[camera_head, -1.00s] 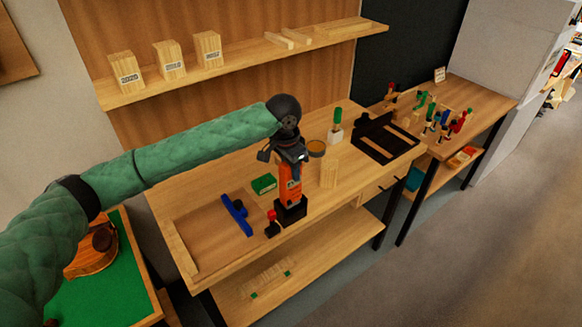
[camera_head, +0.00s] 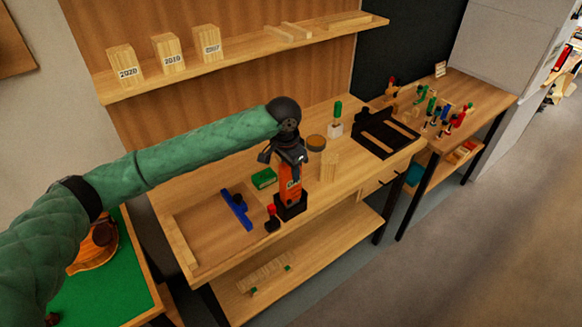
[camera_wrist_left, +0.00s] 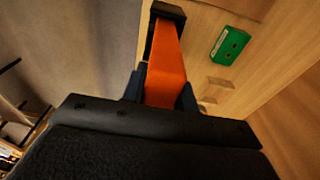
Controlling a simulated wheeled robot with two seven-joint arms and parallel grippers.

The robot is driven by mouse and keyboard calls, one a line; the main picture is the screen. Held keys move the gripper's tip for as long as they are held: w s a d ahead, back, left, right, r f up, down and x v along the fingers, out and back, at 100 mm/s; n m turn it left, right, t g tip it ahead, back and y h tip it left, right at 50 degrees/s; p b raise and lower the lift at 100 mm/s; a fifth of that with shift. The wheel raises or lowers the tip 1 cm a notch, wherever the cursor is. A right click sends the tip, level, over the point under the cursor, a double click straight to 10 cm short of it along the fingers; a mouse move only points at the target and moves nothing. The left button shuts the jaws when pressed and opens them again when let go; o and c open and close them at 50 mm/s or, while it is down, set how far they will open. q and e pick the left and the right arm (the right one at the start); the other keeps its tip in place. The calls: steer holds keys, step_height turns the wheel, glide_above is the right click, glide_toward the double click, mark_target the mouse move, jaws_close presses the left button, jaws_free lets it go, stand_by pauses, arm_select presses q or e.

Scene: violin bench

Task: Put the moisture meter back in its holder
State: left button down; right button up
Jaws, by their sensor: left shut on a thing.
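The orange moisture meter (camera_head: 289,188) is upright in the grip of my left gripper (camera_head: 287,163) on the bench. Its lower end is in the mouth of the black holder (camera_head: 290,207), with the orange body showing between the fingers and the holder's rim. In the left wrist view the orange meter (camera_wrist_left: 166,70) runs from between my fingers (camera_wrist_left: 160,88) to the dark holder (camera_wrist_left: 168,11). How deep the meter's end sits is hidden by the holder walls. My right gripper is not in view.
A small red-topped black item (camera_head: 271,221) stands just left of the holder. A blue tool (camera_head: 237,208) and a green box (camera_head: 264,178) lie farther left. A wooden block (camera_head: 329,167) and a round tin (camera_head: 316,142) stand to the right. The bench's left part is mostly clear.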

arm_select(q)
steer(key=shift+f, duration=0.9)
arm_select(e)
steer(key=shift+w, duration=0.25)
arm_select(q)
steer(key=c, duration=1)
jaws_free()
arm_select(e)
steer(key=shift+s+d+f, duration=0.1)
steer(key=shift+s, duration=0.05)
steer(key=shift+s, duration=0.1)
arm_select(q)
steer(key=r+b, duration=0.1)
steer(key=r, duration=0.1)
steer(key=r+b, duration=0.1)
steer(key=r, duration=0.3)
steer(key=shift+s+a+r+b, duration=0.1)
steer(key=shift+s+a+b, duration=0.05)
steer(key=shift+a+b, duration=0.2)
steer(key=shift+s+r, duration=0.1)
steer(key=shift+r, duration=0.65)
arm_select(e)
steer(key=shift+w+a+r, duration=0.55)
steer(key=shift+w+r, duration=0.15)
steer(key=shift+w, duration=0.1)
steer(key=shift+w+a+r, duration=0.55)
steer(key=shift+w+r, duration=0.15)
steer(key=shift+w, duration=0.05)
